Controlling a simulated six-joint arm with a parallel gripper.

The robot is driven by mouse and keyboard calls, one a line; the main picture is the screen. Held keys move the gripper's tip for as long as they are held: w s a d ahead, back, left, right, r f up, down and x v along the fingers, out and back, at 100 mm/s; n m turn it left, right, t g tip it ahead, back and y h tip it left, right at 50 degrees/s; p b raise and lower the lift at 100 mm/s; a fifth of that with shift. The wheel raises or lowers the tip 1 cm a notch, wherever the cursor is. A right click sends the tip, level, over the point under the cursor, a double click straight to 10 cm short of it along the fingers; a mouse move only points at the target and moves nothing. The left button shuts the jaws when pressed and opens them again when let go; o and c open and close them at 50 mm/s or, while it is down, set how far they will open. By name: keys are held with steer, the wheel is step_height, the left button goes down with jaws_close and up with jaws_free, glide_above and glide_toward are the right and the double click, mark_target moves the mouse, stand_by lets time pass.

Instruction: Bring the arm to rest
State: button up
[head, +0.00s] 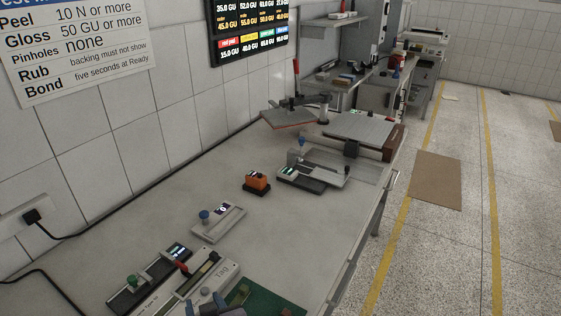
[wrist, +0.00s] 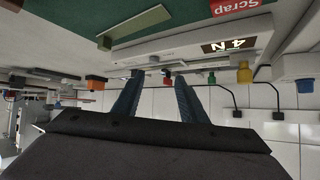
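My gripper (head: 206,303) shows at the bottom edge of the head view, with only the tips of its grey-blue fingers in the picture. They are over or beside the near grey device (head: 187,286) and a green mat (head: 258,299); the height is unclear. In the wrist view, which is upside down, my gripper (wrist: 158,84) has its two fingers well apart, and I see nothing held between them. The rest of my arm is out of the head view.
An orange block (head: 257,181), a small device with a blue knob (head: 219,222) and a dark device with a green knob (head: 145,277) stand on the bench. A hinged-arm instrument (head: 296,110) is farther back. The front right bench top (head: 285,245) is clear. A tiled wall borders the left.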

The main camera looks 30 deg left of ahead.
steer(key=w+d+m+h, duration=0.1)
steer(key=w+d, duration=0.2)
steer(key=d, duration=0.1)
steer(key=w+d+h, duration=0.1)
steer(key=w+d, duration=0.3)
steer(key=w+d+m, duration=0.1)
steer(key=w+d, duration=0.3)
steer(key=shift+f+m+g+h, duration=0.3)
steer(key=shift+f+h, duration=0.05)
steer(key=shift+h, duration=0.05)
steer(key=w+d+f+m+g+h, duration=0.1)
steer(key=w+d+m+h, duration=0.2)
steer(key=d, duration=1.2)
steer(key=s+d+m+g+h, duration=0.1)
steer(key=s+d, duration=0.3)
steer(key=d, duration=0.8)
steer(key=s+d+m+g+h, duration=0.2)
steer(key=s+d+m+g, duration=0.1)
steer(key=d, duration=1)
steer(key=shift+s+d+f+m+h+p, duration=0.25)
steer(key=shift+s+m+p, duration=0.2)
steer(key=shift+s, duration=0.4)
